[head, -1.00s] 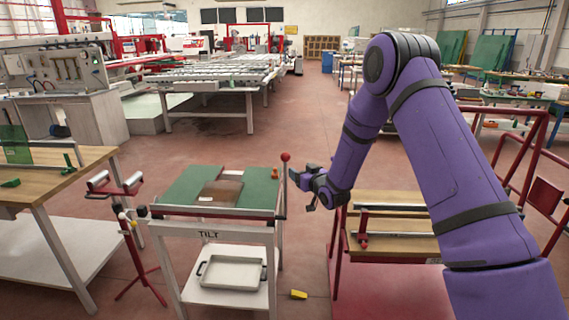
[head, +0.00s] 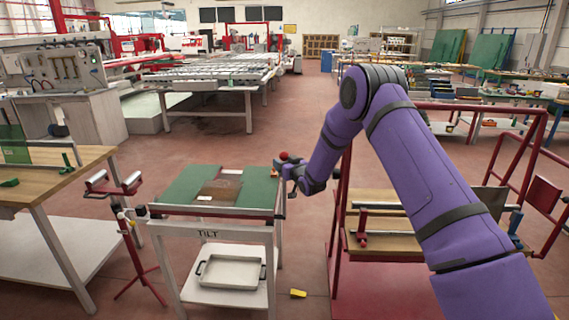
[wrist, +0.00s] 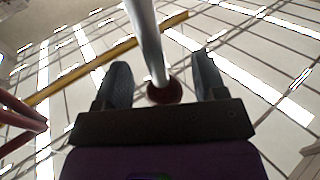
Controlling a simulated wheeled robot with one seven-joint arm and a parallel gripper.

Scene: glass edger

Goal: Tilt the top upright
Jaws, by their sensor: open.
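The table marked TILT has a flat, level top with green pads (head: 180,190) and a brown piece (head: 221,187) lying on it. A lever with a red ball knob (head: 284,156) stands at its right side; its pale rod is mostly hidden by my gripper in the head view. My gripper (head: 286,175) is at this lever, just below the knob's height. In the wrist view, the pale lever rod (wrist: 148,35) and dark red knob (wrist: 164,93) show between the two spread fingers of my gripper (wrist: 163,82). The fingers stand apart from the rod on both sides.
A white tray (head: 230,286) sits on the shelf below. A red stand (head: 132,240) is close on the left, beside a wooden bench (head: 50,180). A red frame rack (head: 342,215) stands at the right. A yellow block (head: 298,293) lies on the floor.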

